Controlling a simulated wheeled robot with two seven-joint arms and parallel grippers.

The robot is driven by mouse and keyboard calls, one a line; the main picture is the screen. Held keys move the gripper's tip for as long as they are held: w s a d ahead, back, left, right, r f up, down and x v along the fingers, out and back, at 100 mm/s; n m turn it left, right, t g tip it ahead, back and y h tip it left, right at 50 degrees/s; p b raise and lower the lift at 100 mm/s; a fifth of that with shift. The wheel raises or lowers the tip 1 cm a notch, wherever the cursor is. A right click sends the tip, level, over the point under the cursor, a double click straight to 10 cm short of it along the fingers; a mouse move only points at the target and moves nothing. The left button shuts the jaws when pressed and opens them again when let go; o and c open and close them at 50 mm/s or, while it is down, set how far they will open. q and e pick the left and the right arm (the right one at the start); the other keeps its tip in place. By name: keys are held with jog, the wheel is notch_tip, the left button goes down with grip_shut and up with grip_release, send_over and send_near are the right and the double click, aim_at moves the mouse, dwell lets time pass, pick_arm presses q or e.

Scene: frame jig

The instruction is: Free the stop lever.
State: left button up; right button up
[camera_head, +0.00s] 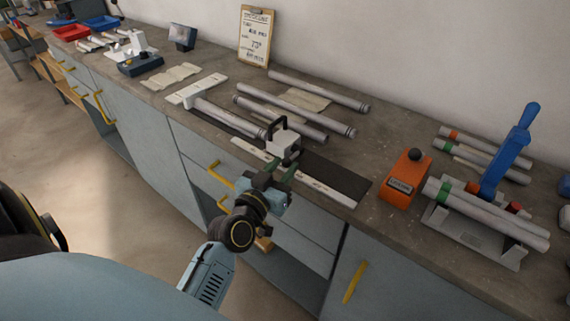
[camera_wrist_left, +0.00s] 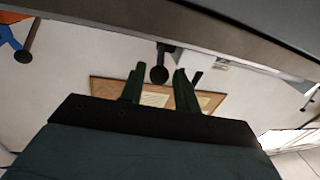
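The stop (camera_head: 285,143) is a pale block with a black loop handle, standing on the rail on the bench. A short dark lever with a round end (camera_head: 292,154) sticks out of its near side. In the left wrist view, a dark round knob (camera_wrist_left: 158,74) on a short stem, which looks like the lever's end, shows between the fingertips. My left gripper (camera_head: 283,168) is at the near side of the stop. Its green fingers (camera_wrist_left: 158,86) are open, with a gap on both sides of the knob. Whether they touch the lever I cannot tell. My right gripper is not in view.
A white ruler strip (camera_head: 323,187) runs along the bench front. Grey tubes (camera_head: 318,90) lie behind the stop. An orange block with a black knob (camera_head: 404,180) and a blue-levered fixture (camera_head: 506,150) stand at the right. A clipboard (camera_head: 256,36) leans on the wall.

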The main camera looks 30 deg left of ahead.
pick_arm(q)
jog(key=shift+w, duration=0.7)
jog(key=shift+c, duration=0.4)
grip_shut()
